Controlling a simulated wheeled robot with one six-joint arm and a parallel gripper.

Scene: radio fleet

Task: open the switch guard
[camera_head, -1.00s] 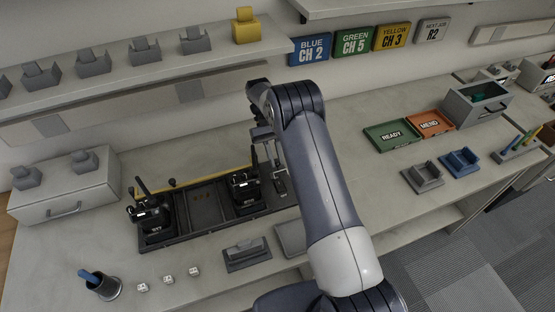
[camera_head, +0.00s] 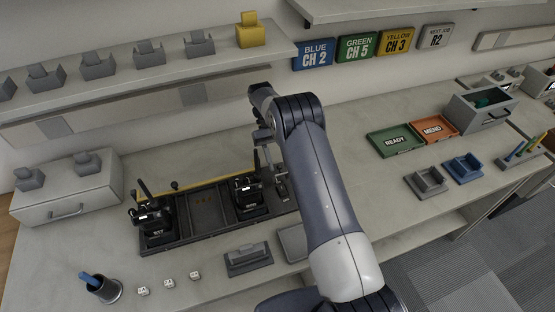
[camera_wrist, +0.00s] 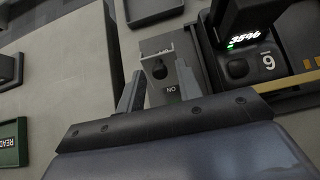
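The switch (camera_wrist: 160,72) shows in the wrist view as a small grey plate with a dark round-ended lever or slot and the letters "ON" upside down. I cannot clearly make out its guard or tell whether it is up or down. My gripper (camera_wrist: 158,88) is open, with one grey finger on each side of the plate and nothing held between them. I cannot tell whether a finger touches anything. In the head view the switch unit (camera_head: 282,186) sits at the right end of the black charging rack (camera_head: 205,212), partly hidden by my arm.
A radio (camera_head: 247,190) stands in the rack close to the switch, and another radio (camera_head: 152,218) at its left end. A grey cradle (camera_head: 248,258) lies in front. Green (camera_head: 395,142) and orange (camera_head: 436,128) trays lie to the right.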

